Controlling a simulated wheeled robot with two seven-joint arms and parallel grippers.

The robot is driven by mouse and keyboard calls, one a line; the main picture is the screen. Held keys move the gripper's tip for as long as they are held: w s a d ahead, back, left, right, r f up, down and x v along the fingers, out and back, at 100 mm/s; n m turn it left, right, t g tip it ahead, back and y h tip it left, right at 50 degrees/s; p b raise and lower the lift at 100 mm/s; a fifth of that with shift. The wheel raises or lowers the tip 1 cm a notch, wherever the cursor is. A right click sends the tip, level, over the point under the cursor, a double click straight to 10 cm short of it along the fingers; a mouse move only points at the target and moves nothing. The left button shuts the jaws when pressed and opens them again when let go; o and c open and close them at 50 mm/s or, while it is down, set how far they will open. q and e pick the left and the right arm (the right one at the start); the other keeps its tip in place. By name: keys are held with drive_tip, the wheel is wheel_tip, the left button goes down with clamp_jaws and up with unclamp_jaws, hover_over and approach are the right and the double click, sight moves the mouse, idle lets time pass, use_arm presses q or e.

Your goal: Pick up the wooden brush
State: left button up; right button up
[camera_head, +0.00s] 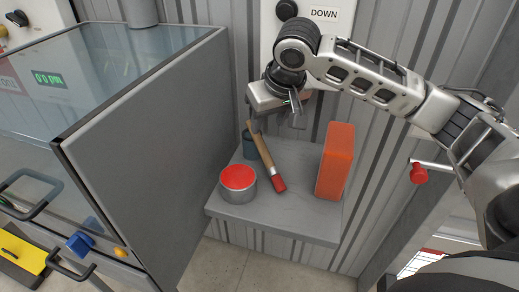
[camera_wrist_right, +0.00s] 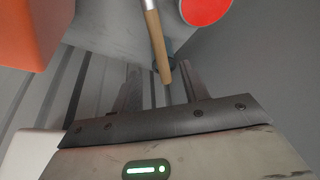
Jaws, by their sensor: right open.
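The wooden brush (camera_head: 260,148) has a light wood handle, a metal band and a red tip, and slants over the grey shelf (camera_head: 300,215). Its handle (camera_wrist_right: 156,40) also shows in the right wrist view. My right gripper (camera_head: 275,117) is open and empty above the shelf, near the handle's upper end. In the right wrist view its fingers (camera_wrist_right: 160,85) stand on either side of the handle's end, with gaps; depth is hard to tell. My left gripper is in neither view.
A tin with a red top (camera_head: 238,178) stands left of the brush, a dark blue-grey cup (camera_head: 249,148) behind it. An orange block (camera_head: 335,160) stands upright at the right. A large grey panel (camera_head: 150,150) borders the shelf's left side; a corrugated wall is behind.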

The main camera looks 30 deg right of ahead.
sight(264, 147)
drive_tip(key=x, duration=0.7)
drive_tip(key=shift+f+b, duration=0.3)
drive_tip(key=shift+b, duration=0.05)
drive_tip(key=x, duration=0.5)
drive_tip(key=shift+s+f, duration=0.15)
drive_tip(key=shift+s, duration=0.25)
drive_tip(key=shift+c, duration=0.4)
clamp_jaws()
